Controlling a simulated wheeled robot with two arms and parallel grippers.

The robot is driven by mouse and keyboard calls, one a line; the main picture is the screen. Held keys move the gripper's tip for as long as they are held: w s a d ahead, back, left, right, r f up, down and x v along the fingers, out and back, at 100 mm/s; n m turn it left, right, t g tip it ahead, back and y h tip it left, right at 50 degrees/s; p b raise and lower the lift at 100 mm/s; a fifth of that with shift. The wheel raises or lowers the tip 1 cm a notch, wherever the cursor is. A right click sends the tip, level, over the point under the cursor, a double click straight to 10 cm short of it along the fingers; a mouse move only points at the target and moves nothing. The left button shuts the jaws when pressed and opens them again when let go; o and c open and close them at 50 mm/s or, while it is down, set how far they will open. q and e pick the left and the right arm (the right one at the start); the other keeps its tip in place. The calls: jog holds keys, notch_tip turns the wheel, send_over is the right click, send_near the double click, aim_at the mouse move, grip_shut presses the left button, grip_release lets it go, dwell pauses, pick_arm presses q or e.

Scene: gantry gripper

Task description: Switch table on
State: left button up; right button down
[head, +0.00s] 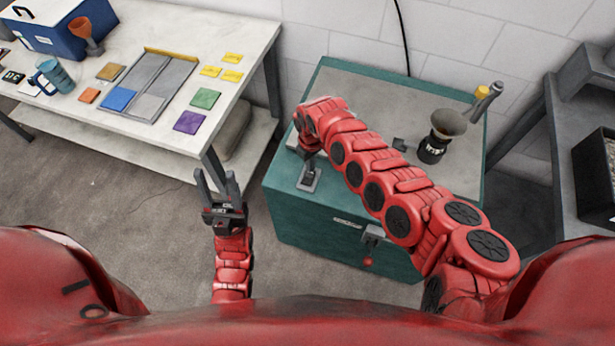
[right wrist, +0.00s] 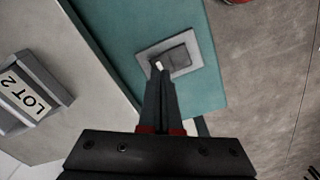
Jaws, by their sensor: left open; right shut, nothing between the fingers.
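The table is a teal cabinet (head: 310,220) with a grey top. A grey switch plate with a dark rocker (right wrist: 180,60) is on its teal face in the right wrist view. The plate also shows in the head view (head: 309,184). My right gripper (right wrist: 159,68) is shut and empty, its fingertips over the left part of the rocker; I cannot tell whether they touch it. A small white mark shows at the fingertips. The rocker's on or off position is unclear. My left gripper (head: 217,183) is open and empty, left of the cabinet, above the floor.
A red-knobbed lever (head: 367,261) is lower on the cabinet front. A dark funnel-topped device (head: 437,138) stands on the top, and a LOT 2 sign (right wrist: 32,98) shows. A white workbench (head: 180,127) is left; a grey shelf (head: 560,140) is right.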

jog(key=shift+f+b, duration=0.7)
jog(key=shift+f, duration=0.25)
dwell(0.3)
jog(key=shift+r, duration=0.1)
notch_tip(320, 180, up, 7)
jog(key=p, duration=0.7)
dwell(0.4)
